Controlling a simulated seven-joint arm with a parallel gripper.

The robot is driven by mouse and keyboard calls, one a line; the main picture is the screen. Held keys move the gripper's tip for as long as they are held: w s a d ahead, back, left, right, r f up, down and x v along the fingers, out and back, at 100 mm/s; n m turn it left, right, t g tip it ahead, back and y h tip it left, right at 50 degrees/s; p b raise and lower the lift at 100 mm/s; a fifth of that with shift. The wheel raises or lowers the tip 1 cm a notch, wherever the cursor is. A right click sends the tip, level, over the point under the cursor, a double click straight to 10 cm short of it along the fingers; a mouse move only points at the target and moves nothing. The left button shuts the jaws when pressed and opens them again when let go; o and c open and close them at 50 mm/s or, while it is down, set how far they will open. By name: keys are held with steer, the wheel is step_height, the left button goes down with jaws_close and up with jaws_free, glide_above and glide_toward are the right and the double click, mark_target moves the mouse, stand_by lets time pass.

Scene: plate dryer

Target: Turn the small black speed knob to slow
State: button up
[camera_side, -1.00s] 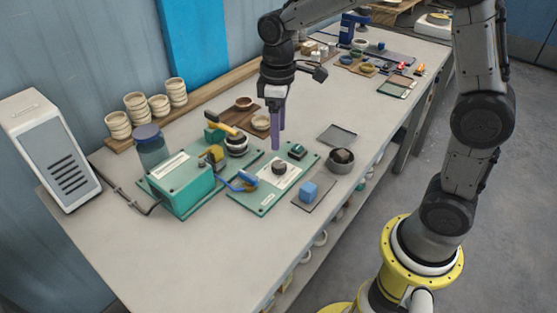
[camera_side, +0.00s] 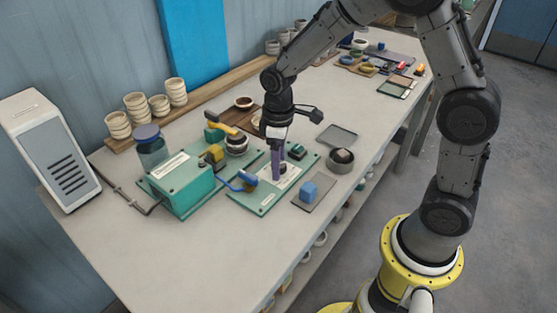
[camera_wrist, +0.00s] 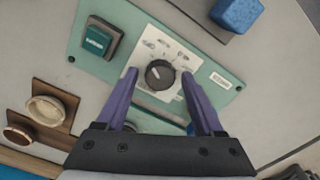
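The small black speed knob (camera_wrist: 159,74) sits on a pale dial plate (camera_wrist: 150,48) with printed marks, on a flat green panel (camera_wrist: 215,74). In the wrist view its pointer mark is too small to read for certain. My gripper (camera_wrist: 159,74) is open, with one purple finger on either side of the knob. A gap shows between the knob and each finger in the wrist view. In the side view, my gripper (camera_side: 278,178) points down over the panel and mostly hides the knob. I cannot tell whether the fingertips touch the panel.
A green rocker switch (camera_wrist: 97,40) is on the same panel. A blue block (camera_side: 308,191) lies on a dark mat beside it. A dark round bowl (camera_side: 341,160) stands to the right.

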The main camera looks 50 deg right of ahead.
jaws_close()
steer(key=shift+m, duration=0.3)
steer(key=m, duration=0.3)
steer(key=shift+m, duration=2.1)
steer(key=shift+r, duration=0.1)
steer(key=shift+o, duration=0.9)
jaws_free()
